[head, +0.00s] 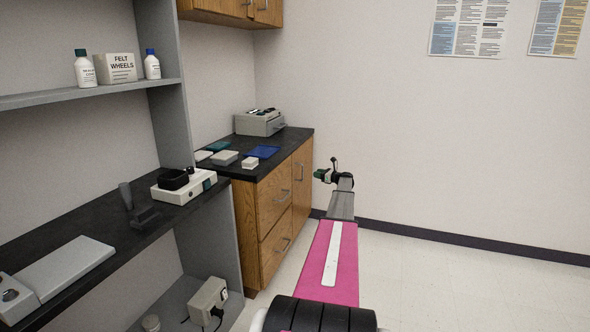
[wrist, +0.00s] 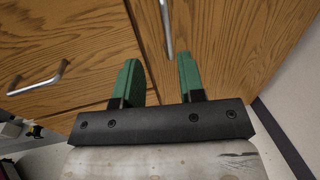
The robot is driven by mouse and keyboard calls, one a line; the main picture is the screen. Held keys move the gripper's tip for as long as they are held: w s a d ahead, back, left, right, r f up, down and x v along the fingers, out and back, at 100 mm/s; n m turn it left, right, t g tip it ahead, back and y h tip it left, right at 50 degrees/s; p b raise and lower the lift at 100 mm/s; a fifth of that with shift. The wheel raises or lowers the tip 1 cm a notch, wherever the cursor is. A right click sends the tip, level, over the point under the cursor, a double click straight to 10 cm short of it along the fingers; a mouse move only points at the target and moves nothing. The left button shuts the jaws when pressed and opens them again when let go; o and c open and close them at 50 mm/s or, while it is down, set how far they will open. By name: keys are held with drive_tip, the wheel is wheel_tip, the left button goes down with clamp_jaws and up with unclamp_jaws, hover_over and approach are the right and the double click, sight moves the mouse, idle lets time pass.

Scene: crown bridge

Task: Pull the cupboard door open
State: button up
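The cupboard door (head: 303,195) is brown wood, at the right end of the base cabinet, and looks shut. It also shows in the wrist view (wrist: 225,30). Its upright metal bar handle (head: 299,171) is in the wrist view too (wrist: 167,30), where its lower end appears between the two green fingertips and nearer the right one. My gripper (wrist: 159,62) is open, with nothing between its fingers that I can see touching them. In the head view my gripper (head: 324,174) is to the right of the door. How far the fingertips are from the handle is unclear.
Drawers (head: 275,205) with metal handles are left of the door; one drawer handle (wrist: 38,79) shows in the wrist view. A black worktop (head: 290,143) holds a grey device (head: 260,123). A white wall (head: 400,120) stands behind my arm. Floor (head: 450,285) to the right is clear.

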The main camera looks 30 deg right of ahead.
drive_tip(key=x, duration=1.1)
drive_tip(key=shift+w+d+r, duration=0.25)
drive_tip(key=shift+w+d, duration=0.1)
clamp_jaws()
